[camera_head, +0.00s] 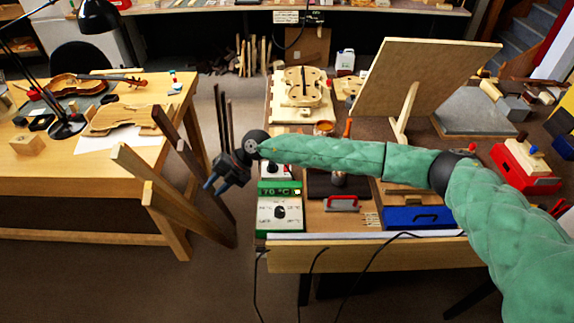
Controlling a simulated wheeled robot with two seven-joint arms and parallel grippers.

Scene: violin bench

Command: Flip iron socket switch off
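A green and white control box (280,214) stands at the left edge of the right bench. Its display reads 70 °C, and a dark knob is on its white face. I cannot pick out a socket switch for the iron for certain; a white panel (298,17) with dark marks is at the far back. My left gripper is out of view.
Long wooden strips (165,195) lean upright close to my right gripper. A violin body (303,90), a tilted wooden board (420,78), a blue case (418,217) and a red box (525,167) stand on the right bench. Cables hang over its front edge.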

